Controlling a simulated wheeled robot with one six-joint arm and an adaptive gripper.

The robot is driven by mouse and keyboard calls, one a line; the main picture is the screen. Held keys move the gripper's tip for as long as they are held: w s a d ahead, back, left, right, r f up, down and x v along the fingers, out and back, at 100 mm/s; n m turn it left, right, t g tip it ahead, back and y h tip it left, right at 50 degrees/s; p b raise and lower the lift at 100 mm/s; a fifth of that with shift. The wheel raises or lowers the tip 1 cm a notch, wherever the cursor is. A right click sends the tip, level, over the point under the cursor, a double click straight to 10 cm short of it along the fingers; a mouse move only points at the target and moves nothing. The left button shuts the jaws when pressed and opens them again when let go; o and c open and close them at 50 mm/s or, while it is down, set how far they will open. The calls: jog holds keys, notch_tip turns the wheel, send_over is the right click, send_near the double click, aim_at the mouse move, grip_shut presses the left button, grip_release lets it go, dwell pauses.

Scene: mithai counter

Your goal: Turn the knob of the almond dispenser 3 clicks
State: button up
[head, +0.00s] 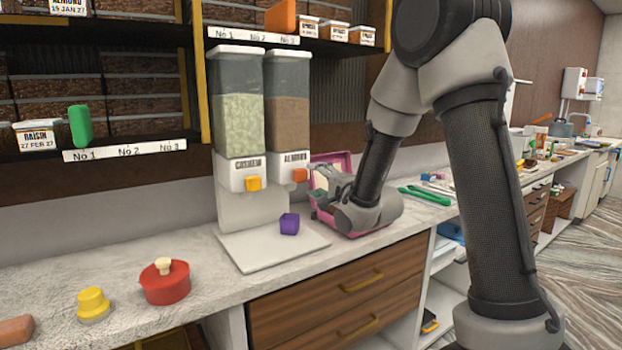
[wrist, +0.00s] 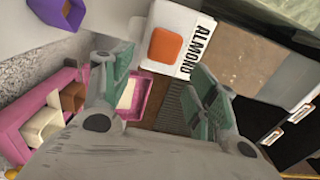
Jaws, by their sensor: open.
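The almond dispenser (head: 287,109) is the right one of two clear-topped units, with brown contents and an ALMOND label. Its orange knob (head: 299,175) sits on the white front below the label; it also shows in the wrist view as an orange rounded square (wrist: 165,48). My gripper (head: 322,192) is just right of and a little below the knob in the head view. In the wrist view, my open gripper (wrist: 163,77) has its green-padded fingers apart, with nothing between them. The knob shows beyond the fingertips, and I see no contact.
The left dispenser (head: 238,110) has a yellow knob (head: 253,184). An open pink box (wrist: 40,112) lies close behind my gripper. A red lidded pot (head: 165,284) stands at the counter's left.

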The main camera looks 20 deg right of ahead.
aim_at(303, 171)
jog(key=shift+v, duration=1.1)
jog(key=w+a+n, duration=0.1)
jog(key=w+n, duration=0.1)
jog(key=n, duration=0.4)
jog(key=w+a+r+n, duration=0.1)
jog(key=w+n, duration=0.1)
jog(key=n, duration=0.4)
jog(key=w+a+r+n, duration=0.1)
jog(key=w+a+n, duration=0.1)
jog(key=n, duration=0.4)
jog(key=shift+w, duration=0.35)
